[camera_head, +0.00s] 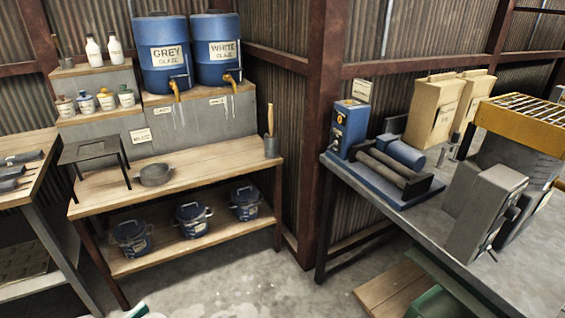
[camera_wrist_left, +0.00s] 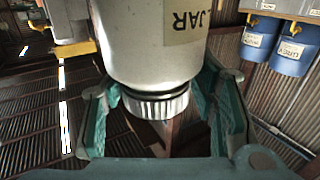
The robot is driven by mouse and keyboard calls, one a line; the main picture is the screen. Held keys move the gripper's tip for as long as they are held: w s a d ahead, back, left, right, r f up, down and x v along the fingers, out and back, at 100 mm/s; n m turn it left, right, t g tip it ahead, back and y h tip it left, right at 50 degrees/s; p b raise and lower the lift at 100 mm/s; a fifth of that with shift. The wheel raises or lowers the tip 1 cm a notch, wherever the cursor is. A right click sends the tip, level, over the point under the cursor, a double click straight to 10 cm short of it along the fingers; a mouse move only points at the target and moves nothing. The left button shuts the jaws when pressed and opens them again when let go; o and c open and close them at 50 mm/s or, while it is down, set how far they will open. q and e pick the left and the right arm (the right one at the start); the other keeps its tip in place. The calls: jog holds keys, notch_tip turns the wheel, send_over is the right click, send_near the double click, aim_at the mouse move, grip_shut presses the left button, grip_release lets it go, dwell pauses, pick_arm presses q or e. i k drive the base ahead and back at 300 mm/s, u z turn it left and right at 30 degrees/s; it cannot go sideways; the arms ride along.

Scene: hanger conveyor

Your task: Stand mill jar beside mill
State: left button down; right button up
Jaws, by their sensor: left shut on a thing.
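The mill jar (camera_wrist_left: 150,45) is white with a label reading JAR and a ribbed lid (camera_wrist_left: 157,104). My left gripper (camera_wrist_left: 165,115) has its green fingers on both sides of the jar, near the lid end, and is shut on it. In the head view the jar is not clearly shown. The mill (camera_head: 395,172) is a blue base with dark rollers and a control box (camera_head: 347,128), on the right bench. A blue cylinder (camera_head: 405,153) lies behind the rollers. My right gripper is in neither view.
Glaze barrels (camera_head: 163,55) and buckets (camera_head: 193,218) occupy the left shelving.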

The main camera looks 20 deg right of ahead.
aim_at(429, 224)
jog(key=z, duration=2.6)
